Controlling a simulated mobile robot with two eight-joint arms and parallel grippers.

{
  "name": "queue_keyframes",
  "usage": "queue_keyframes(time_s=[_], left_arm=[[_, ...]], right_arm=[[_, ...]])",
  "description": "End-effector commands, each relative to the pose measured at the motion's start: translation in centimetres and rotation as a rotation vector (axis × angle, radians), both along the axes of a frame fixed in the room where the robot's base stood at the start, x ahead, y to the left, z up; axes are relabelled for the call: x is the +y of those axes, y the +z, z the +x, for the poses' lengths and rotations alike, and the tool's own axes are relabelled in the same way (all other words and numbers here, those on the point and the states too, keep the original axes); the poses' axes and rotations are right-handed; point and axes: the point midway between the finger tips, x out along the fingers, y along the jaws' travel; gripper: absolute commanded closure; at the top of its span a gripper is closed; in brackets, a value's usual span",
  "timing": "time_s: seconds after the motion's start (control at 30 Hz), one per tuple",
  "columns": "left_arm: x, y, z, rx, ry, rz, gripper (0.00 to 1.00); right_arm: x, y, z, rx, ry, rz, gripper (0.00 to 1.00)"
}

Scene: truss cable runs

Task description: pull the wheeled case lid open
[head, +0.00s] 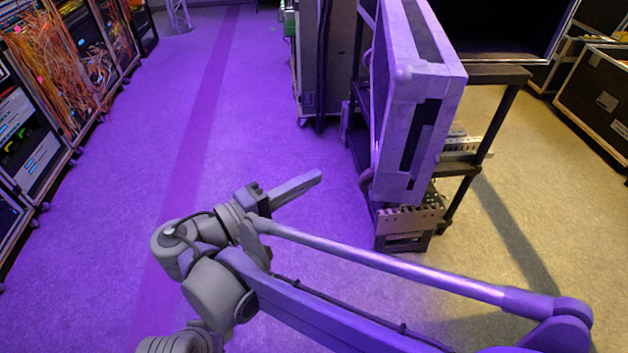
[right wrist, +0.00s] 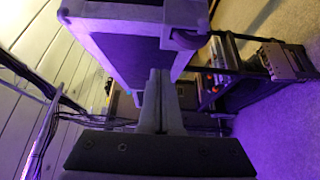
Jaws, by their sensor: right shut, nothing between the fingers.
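My right gripper (head: 318,176) is shut and empty, held over the floor left of the tall silver-edged lid-like panel (head: 450,75). In the right wrist view its closed fingers (right wrist: 158,90) point at a dark case with a pale metal edge (right wrist: 135,12) and a caster wheel (right wrist: 190,38). The fingertips overlap the case in that view; I cannot tell whether they touch it. A tall case on casters (head: 338,60) stands farther back in the head view. I cannot tell which of these is the task's case. My left gripper is not in view.
A black-framed rack (head: 472,172) with electronics stands beside the panel. Open racks full of orange cables (head: 50,50) line the left side. More black cases (head: 597,100) stand at the far right. The purple-lit floor (head: 130,180) between is clear.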

Motion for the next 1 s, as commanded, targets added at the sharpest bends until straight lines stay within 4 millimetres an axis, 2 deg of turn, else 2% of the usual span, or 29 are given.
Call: queue_keyframes(time_s=[0.1, 0.33, 0.5, 0.7, 1.0], left_arm=[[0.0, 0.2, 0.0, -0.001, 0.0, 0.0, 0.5], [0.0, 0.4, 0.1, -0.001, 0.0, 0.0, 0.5], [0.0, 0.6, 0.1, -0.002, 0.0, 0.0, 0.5], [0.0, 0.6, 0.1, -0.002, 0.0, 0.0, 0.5], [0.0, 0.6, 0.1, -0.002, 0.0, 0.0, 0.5]], right_arm=[[-2.4, 0.1, 1.4, 0.0, -0.005, 0.0, 1.0], [-6.5, 0.0, 4.0, 0.001, -0.005, 0.0, 1.0], [-8.9, 0.0, 3.4, 0.002, -0.001, 0.001, 1.0], [-10.0, 0.0, 3.1, 0.002, 0.0, 0.001, 1.0], [-10.1, 0.0, 3.1, 0.002, 0.001, 0.001, 1.0]])
